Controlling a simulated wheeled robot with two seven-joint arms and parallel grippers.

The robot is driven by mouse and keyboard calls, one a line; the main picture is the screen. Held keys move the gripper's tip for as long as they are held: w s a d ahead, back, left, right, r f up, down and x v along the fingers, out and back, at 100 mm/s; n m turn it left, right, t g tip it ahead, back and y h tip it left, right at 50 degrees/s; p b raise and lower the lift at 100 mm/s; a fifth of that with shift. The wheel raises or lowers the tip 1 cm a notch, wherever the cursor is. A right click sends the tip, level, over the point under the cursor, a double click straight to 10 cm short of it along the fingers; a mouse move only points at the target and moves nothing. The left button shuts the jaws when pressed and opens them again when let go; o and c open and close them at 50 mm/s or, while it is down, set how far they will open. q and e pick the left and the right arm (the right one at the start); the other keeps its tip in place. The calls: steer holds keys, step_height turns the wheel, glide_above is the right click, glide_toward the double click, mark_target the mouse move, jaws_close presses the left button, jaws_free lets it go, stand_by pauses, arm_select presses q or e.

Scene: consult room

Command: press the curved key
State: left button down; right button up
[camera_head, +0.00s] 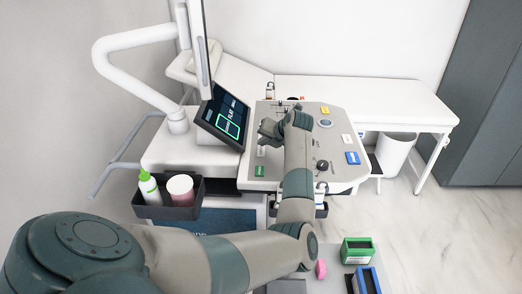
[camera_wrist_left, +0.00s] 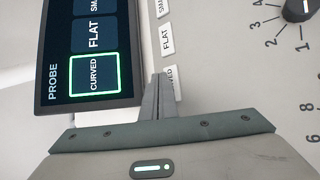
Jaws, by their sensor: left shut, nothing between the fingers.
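The curved key (camera_wrist_left: 176,78) is a white label-like key on the grey console panel (camera_head: 300,113), partly hidden by my fingers in the left wrist view. The flat key (camera_wrist_left: 167,40) is beside it, clear of the fingers. My left gripper (camera_wrist_left: 163,78) is shut and empty, its fingertips at the left edge of the curved key; whether they touch it I cannot tell. In the head view my left gripper (camera_head: 266,130) is over the panel's left side. The screen (camera_wrist_left: 85,50) lists probes, with CURVED framed in green. My right gripper is not in view.
A numbered dial (camera_wrist_left: 300,8) is on the panel. Green (camera_head: 259,171) and blue (camera_head: 353,158) keys are near its front. A dark bin (camera_head: 182,211) holds a green-capped bottle (camera_head: 149,190) and a pink-white tub (camera_head: 180,188). A monitor arm (camera_head: 110,72) stands at left.

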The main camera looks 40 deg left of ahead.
mark_target(264, 153)
arm_select(q)
steer(key=shift+r+p, duration=1.15)
steer(key=shift+r, duration=1.05)
steer(key=shift+f, duration=0.1)
